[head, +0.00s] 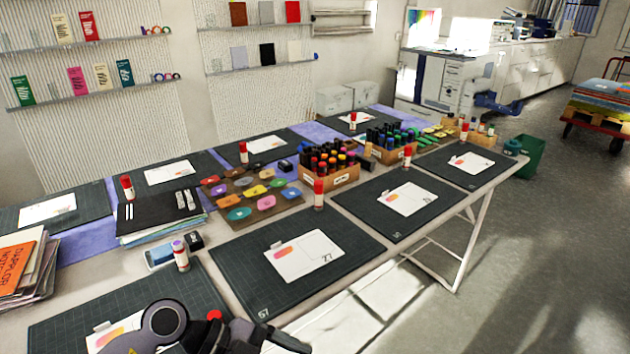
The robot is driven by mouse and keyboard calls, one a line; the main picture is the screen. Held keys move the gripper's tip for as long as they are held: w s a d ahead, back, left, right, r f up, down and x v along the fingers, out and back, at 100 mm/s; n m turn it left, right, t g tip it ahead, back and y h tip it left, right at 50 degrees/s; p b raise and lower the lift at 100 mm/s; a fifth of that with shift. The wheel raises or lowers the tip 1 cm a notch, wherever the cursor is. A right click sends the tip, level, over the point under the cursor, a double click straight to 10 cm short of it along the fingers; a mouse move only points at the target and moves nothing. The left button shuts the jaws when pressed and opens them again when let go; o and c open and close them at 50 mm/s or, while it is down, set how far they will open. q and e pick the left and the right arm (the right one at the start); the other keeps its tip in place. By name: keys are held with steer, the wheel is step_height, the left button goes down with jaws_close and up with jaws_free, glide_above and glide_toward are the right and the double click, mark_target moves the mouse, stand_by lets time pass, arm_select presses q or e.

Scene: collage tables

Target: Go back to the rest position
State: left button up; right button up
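Part of my own arm, a grey round joint and dark links, shows at the bottom edge of the head view, left of centre, over the nearest cutting mat (190,290). It seems to be my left arm. My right gripper is not in view.
The long table carries several dark mats with white cards (303,256), upright red-capped glue sticks (318,193), a wooden box of markers (332,178), a tray of coloured pieces (250,195), and dark folders (155,215). A book stack (30,275) stands left. Open floor (545,250) lies right.

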arm_select(q)
step_height(320, 180, up, 6)
steer(key=d+n+t+h, duration=0.3)
steer(key=t+h, duration=0.3)
steer(key=h, duration=0.1)
steer(key=w+a+f+n+t+y, duration=0.2)
steer(key=w+a+n+t+y, duration=0.25)
steer(key=a+n+t, duration=0.45)
steer(key=s+a+f+n+g+y, duration=0.1)
steer(key=s+a+f+n+y, duration=0.3)
steer(key=f, duration=0.5)
steer(key=s+a+f+n+g+y, duration=0.2)
steer(key=s+a+f+n+y, duration=0.3)
steer(key=f, duration=0.5)
steer(key=s+y, duration=0.2)
steer(key=s, duration=0.1)
steer(key=shift+a+y, duration=0.3)
steer(key=shift+y, duration=0.05)
